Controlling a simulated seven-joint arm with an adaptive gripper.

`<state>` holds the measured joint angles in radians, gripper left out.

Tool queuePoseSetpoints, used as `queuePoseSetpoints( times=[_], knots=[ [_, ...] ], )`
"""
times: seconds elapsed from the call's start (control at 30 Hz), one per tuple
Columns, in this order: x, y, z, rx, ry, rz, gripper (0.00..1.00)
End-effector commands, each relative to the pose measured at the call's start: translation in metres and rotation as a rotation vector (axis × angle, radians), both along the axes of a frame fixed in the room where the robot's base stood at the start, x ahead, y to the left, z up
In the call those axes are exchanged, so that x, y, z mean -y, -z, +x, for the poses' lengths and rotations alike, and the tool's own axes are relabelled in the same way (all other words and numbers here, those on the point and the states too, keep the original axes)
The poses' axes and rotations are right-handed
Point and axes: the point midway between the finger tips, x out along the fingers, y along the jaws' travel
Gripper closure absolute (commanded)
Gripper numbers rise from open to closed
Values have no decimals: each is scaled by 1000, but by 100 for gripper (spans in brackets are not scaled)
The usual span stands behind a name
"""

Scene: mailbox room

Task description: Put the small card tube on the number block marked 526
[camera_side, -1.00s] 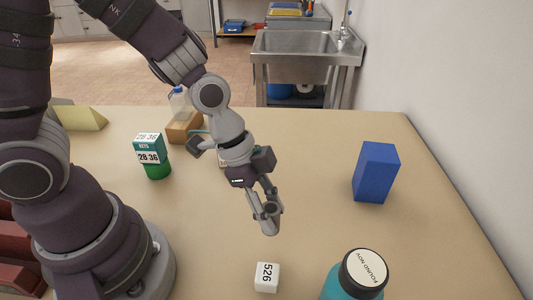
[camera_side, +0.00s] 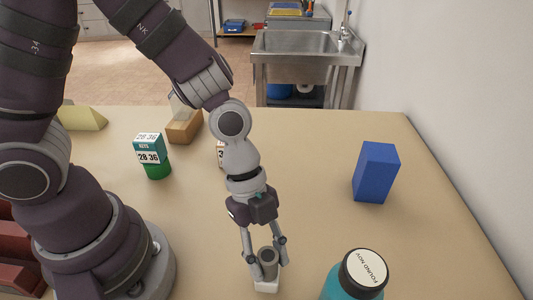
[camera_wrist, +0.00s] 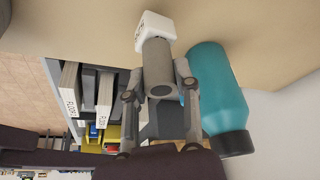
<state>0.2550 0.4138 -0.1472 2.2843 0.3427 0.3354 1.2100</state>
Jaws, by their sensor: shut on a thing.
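The small card tube (camera_side: 268,258) is a short grey cylinder held upright between the fingers of my gripper (camera_side: 265,263). The gripper is shut on it. The white number block marked 526 (camera_side: 266,287) stands on the table directly below the tube, its label now mostly hidden by the tube and fingers. In the wrist view, the tube (camera_wrist: 157,68) lies between my fingertips (camera_wrist: 158,85), and its far end meets or overlaps the white block (camera_wrist: 155,28). I cannot tell whether the tube rests on the block or hangs just above it.
A teal bottle with a dark, labelled cap (camera_side: 362,270) stands close on the right. A blue block (camera_side: 376,172) stands farther back. A green-and-white keys container (camera_side: 152,155), a wooden block (camera_side: 184,127) and another marked block (camera_side: 220,155) are behind left.

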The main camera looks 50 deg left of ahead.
Motion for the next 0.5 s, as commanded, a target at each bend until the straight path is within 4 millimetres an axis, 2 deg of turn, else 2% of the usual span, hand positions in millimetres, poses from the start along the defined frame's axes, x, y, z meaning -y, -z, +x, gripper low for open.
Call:
queuePoseSetpoints(
  times=[0.1, 0.13, 0.3, 0.5],
  knots=[
    [0, 3, 0, -1, -1, 0, 87],
    [0, 3, 0, -1, -1, 0, 69],
    [0, 3, 0, 0, -1, 0, 46],
    [0, 3, 0, 0, -1, 0, 45]
  ],
)
